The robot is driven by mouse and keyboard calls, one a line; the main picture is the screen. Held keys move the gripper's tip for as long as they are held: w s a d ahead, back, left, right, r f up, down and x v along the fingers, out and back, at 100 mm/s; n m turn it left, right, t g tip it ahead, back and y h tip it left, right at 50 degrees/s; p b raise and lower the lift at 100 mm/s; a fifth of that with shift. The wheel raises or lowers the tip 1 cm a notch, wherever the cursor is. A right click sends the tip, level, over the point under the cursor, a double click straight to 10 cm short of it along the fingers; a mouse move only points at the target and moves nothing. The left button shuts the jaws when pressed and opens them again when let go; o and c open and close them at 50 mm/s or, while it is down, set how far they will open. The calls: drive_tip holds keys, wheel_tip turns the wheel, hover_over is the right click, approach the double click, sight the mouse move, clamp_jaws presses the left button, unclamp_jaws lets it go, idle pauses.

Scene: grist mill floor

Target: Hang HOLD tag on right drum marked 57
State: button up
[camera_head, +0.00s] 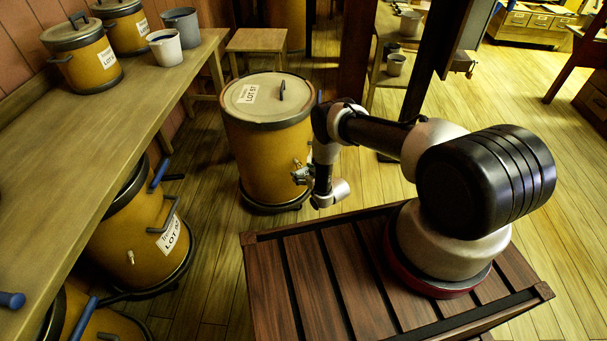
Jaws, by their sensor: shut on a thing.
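The right drum (262,146) is a tall yellow drum with a grey lid, standing upright on the floor left of my arm. A white label (247,94) on its lid appears to read LOT 57. A small tap (298,163) sticks out of its right side. My gripper (301,176) is right beside that tap, low on the drum's right side. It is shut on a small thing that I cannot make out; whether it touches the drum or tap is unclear. No HOLD lettering can be read anywhere.
A long wooden bench (110,135) on the left carries yellow lidded pots (82,62) and grey buckets (165,46). A stool (257,40) stands behind the right drum. A dark post (357,50) rises behind my arm. Floor between the drums is clear.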

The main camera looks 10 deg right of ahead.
idle(0.3)
drive_tip(key=o, duration=1)
drive_tip(key=shift+o, duration=0.2)
